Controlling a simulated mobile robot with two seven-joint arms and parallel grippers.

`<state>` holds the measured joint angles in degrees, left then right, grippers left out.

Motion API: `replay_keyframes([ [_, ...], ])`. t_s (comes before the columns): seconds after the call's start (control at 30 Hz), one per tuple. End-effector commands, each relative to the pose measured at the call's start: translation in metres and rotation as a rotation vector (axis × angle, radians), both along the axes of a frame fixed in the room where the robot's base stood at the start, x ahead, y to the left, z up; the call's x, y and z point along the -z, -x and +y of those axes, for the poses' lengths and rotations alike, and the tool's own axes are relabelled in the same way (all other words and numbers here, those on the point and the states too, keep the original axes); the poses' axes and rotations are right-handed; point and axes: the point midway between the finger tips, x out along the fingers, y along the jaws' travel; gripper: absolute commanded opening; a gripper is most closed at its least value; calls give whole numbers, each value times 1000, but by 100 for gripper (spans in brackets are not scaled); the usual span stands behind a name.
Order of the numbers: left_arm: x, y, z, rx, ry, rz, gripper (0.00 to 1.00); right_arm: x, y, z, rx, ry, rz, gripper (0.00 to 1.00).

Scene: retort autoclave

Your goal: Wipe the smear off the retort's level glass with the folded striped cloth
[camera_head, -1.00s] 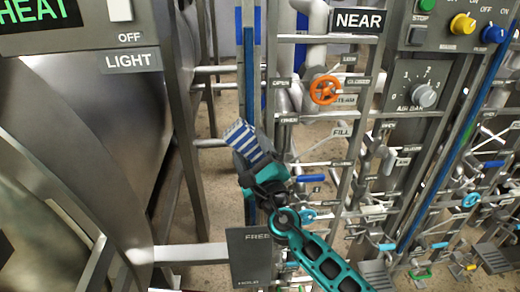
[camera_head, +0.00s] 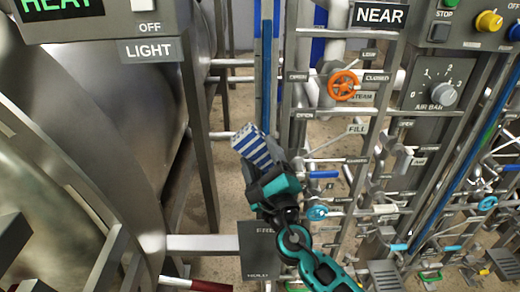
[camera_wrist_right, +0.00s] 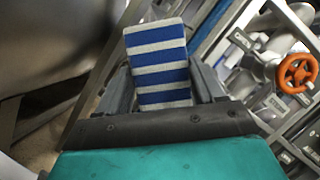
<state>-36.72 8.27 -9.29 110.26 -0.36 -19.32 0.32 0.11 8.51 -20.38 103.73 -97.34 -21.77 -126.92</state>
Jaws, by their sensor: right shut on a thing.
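The folded blue-and-white striped cloth (camera_head: 251,146) sticks up from my right gripper (camera_head: 265,172), which is shut on its lower end. In the right wrist view the cloth (camera_wrist_right: 158,62) stands between the two fingers. A tall, narrow blue column (camera_head: 267,75), which looks like the level glass, rises behind and just right of the cloth in the head view. The gripper hides its lower part. I cannot make out the smear, nor tell whether the cloth touches the glass. My left gripper is not in view.
The large steel retort body (camera_head: 100,110) fills the left. A pipe rack with an orange handwheel (camera_head: 344,85) and several labelled valves stands close on the right. A dark plate (camera_head: 258,250) is below the gripper. A dark red handle (camera_head: 200,284) shows at the bottom.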

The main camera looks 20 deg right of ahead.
Motion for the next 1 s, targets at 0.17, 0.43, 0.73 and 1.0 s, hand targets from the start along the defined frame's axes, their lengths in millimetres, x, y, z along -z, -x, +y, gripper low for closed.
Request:
replay_keyframes([
  [0.17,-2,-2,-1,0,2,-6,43,-1,11,3,-1,-1,-1,44],
  [0.43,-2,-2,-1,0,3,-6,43,-1,11,3,-1,-1,-1,44],
  [0.73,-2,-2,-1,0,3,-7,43,1,27,8,-1,0,1,44],
  [1.0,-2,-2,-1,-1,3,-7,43,-1,40,12,0,0,-1,44],
])
